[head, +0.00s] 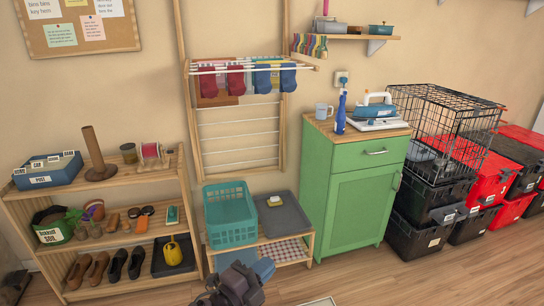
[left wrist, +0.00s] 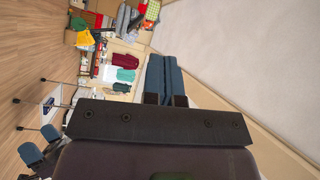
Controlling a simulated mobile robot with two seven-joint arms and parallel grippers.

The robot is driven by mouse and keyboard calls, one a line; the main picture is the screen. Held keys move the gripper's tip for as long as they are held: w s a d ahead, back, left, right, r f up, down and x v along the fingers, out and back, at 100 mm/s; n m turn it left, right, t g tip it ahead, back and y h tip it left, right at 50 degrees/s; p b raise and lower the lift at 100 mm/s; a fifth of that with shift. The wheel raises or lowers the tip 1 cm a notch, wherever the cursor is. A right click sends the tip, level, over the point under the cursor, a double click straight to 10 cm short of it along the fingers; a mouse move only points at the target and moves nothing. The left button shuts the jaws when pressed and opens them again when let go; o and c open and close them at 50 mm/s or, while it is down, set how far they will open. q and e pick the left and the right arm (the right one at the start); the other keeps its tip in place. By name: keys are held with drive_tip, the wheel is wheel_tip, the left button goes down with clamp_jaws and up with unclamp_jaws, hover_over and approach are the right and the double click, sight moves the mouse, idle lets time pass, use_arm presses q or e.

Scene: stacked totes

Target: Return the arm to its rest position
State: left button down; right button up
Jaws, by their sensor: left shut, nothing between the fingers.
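My left gripper (head: 264,268) shows at the bottom middle of the head view, a dark body with blue-grey fingers. It appears in front of the low wooden bench (head: 311,243). In the left wrist view its two blue fingers (left wrist: 165,75) lie side by side, shut with nothing between them. The rest of my left arm is mostly out of the picture. My right gripper is in neither view.
A teal crate (head: 231,231) and grey tray (head: 283,217) sit on the bench. A shoe shelf (head: 133,232) stands left, a green cabinet (head: 354,198) right. Black and red totes (head: 417,236) are stacked farther right. Bare floor (head: 440,280) lies at bottom right.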

use_arm(q)
drive_tip(key=s+a+f+n+y, duration=0.3)
drive_tip(key=a+f+n+y, duration=0.1)
drive_tip(key=a+n, duration=0.35)
drive_tip(key=s+a+f+n+y, duration=0.3)
drive_tip(key=a+f+n+y, duration=0.15)
drive_tip(key=a+n, duration=0.35)
drive_tip(key=s+a+f+n+g+y, duration=0.1)
drive_tip(key=s+a+f+n+y, duration=0.1)
drive_tip(key=s+a+f, duration=0.3)
drive_tip(key=s+a+f+n+g+y, duration=0.1)
drive_tip(key=s+a+f+n, duration=0.4)
drive_tip(key=s, duration=0.8)
drive_tip(key=shift+a+f+g+y, duration=0.2)
drive_tip(key=shift+g+y, duration=0.2)
drive_tip(key=shift+y, duration=0.35)
